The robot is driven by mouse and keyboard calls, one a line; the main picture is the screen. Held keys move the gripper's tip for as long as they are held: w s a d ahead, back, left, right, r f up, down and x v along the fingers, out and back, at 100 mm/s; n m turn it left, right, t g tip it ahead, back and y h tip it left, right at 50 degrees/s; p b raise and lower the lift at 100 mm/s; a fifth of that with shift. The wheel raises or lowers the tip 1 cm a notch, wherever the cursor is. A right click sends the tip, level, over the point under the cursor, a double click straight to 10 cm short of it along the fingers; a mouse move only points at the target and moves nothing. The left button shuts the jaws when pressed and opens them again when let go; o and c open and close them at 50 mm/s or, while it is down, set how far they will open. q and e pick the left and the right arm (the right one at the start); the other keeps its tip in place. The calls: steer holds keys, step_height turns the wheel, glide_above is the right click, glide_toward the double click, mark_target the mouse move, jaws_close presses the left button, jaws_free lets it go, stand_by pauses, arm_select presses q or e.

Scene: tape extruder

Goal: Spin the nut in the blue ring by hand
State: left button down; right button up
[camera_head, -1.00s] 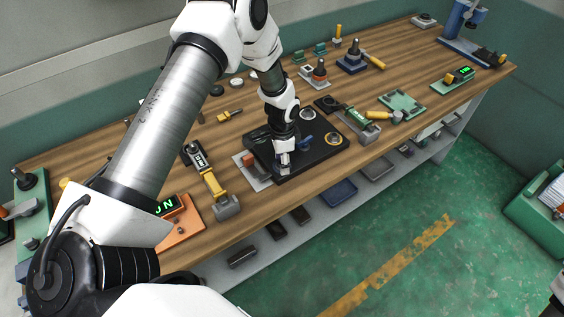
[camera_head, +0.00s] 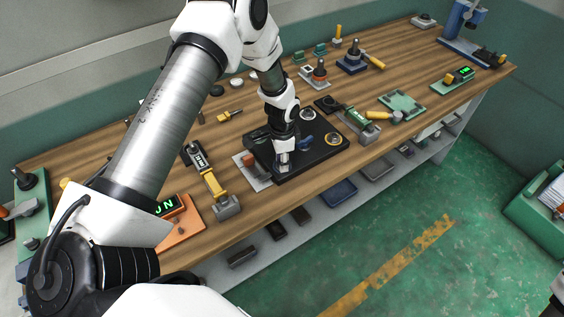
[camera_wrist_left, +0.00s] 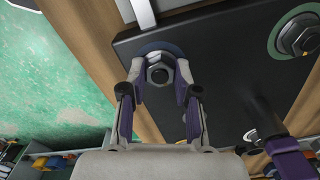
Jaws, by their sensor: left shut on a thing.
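A dark plate (camera_head: 312,161) with ringed nuts lies near the front edge of the wooden bench. In the left wrist view, a grey hex nut (camera_wrist_left: 158,74) sits in a blue ring (camera_wrist_left: 150,48) near the edge of the plate (camera_wrist_left: 225,75). My left gripper (camera_wrist_left: 159,72) points down over it, shut with one fingertip on each side of the nut. In the head view, my left gripper (camera_head: 282,160) is at the plate's front left corner and hides the blue ring and nut. My right gripper is not in view.
Another nut in a green ring (camera_wrist_left: 297,36) is on the plate. A yellow-handled tool (camera_head: 214,184) lies to the left. The bench's front edge is close.

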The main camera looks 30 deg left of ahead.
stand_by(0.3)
arm_select(q)
steer(key=shift+f+m+b, duration=0.15)
steer(key=shift+m+b, duration=0.4)
steer(key=shift+m, duration=0.35)
steer(key=c, duration=0.8)
jaws_free()
steer(key=shift+o, duration=0.2)
step_height(320, 180, up, 8)
steer(key=p, duration=0.6)
steer(key=shift+r, duration=0.2)
steer(key=o, duration=0.6)
steer(key=shift+f, duration=0.1)
steer(key=shift+c, duration=0.2)
